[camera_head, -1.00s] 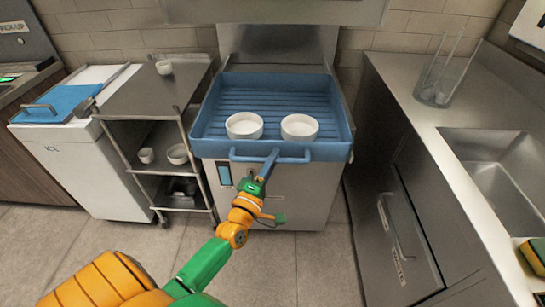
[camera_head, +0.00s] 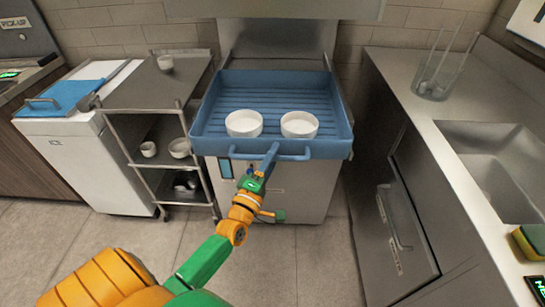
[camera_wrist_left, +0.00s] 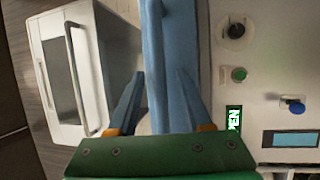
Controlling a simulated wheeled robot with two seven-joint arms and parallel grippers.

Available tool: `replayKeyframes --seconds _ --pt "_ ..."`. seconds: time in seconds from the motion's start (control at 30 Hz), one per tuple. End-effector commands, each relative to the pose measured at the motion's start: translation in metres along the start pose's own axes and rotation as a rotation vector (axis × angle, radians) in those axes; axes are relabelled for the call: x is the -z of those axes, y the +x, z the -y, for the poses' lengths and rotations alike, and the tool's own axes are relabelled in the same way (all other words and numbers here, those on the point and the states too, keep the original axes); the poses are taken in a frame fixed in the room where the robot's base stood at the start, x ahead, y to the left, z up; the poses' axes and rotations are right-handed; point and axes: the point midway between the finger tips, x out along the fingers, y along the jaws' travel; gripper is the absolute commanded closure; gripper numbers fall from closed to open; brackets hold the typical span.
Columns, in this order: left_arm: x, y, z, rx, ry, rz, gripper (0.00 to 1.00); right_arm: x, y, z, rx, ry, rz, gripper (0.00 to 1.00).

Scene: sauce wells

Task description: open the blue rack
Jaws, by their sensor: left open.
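The blue rack (camera_head: 338,137) is a shallow ribbed tray on top of a steel machine in the head view, with a blue bar handle (camera_head: 293,156) along its front. Two white bowls (camera_head: 244,123) (camera_head: 299,124) stand upright in it. My left gripper (camera_head: 272,155) is at the middle of the handle. In the left wrist view its two dark fingers (camera_wrist_left: 158,100) are apart, with the blue handle bar (camera_wrist_left: 154,45) running between them. The right-hand finger overlaps the rack's blue front wall (camera_wrist_left: 186,40). Contact with the bar cannot be told. My right gripper is not seen.
A wheeled steel cart (camera_head: 150,92) with small bowls and a white ice bin (camera_head: 72,150) stand to the left. A steel counter (camera_head: 425,115) with sink, glass container and sponge (camera_head: 530,242) is close on the right. The floor in front is clear.

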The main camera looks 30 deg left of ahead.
Motion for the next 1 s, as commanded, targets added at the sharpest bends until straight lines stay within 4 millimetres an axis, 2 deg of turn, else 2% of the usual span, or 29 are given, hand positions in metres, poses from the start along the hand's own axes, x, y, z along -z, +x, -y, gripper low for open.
replayKeyframes --seconds 0.17,0.4,0.5,0.93,1.0 --pt "0.000 -0.005 0.001 0.002 0.000 0.000 0.50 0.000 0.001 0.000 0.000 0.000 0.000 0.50" --pt "-0.001 -0.054 0.003 0.004 -0.001 0.001 0.50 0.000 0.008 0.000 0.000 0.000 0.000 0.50" --pt "0.000 -0.067 0.002 0.002 0.000 0.001 0.50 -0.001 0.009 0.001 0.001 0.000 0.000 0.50" --pt "0.000 -0.071 0.000 0.000 0.000 0.000 0.50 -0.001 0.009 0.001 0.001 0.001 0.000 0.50" --pt "-0.002 -0.072 0.006 0.018 0.018 0.005 0.50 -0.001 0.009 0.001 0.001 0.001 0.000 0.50"
